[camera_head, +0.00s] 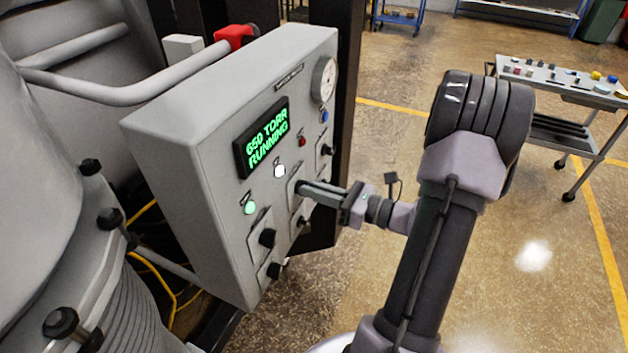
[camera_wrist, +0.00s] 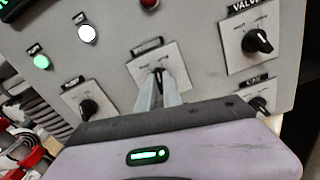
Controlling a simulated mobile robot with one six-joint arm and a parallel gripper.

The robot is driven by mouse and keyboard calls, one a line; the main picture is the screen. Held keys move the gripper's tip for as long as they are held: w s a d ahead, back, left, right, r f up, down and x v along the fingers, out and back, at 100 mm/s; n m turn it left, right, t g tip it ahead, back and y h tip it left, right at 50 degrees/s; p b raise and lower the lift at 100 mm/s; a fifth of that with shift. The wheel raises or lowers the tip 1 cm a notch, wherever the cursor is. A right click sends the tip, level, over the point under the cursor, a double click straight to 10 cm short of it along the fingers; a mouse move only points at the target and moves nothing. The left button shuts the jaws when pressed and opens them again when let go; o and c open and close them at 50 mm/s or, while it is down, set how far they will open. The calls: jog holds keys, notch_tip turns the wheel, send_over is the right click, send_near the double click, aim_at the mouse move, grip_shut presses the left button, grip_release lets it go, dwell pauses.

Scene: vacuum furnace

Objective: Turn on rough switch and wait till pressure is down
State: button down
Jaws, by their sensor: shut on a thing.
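The grey control panel (camera_head: 215,200) has a display (camera_head: 262,137) reading "650 TORR RUNNING" in green. My gripper (camera_head: 301,188) is at the panel's face. In the wrist view, its two fingers (camera_wrist: 159,86) are shut on the black knob of the middle switch (camera_wrist: 158,73), one on each side. The fingers hide much of the knob. Its label (camera_wrist: 147,46) is too blurred to read, so I cannot tell whether it is the rough switch. A green lamp (camera_head: 249,208) and a white lamp (camera_head: 280,170) look lit.
Other knobs sit close by: a lower left one (camera_wrist: 88,108), one labelled VALVE (camera_wrist: 258,41) and a lower right one (camera_wrist: 259,104). A round gauge (camera_head: 323,80) is at the panel's top right. A cart (camera_head: 560,75) stands at the far right; the floor between is clear.

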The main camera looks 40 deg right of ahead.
jog(key=shift+m+p, duration=1.5)
jog(key=shift+m, duration=0.4)
jog(key=shift+f, duration=0.1)
jog(key=c, duration=1.5)
grip_release()
jog(key=shift+s+d, duration=0.1)
jog(key=p+v, duration=0.1)
jog(key=v, duration=1.6)
jog(key=shift+s+d, duration=0.1)
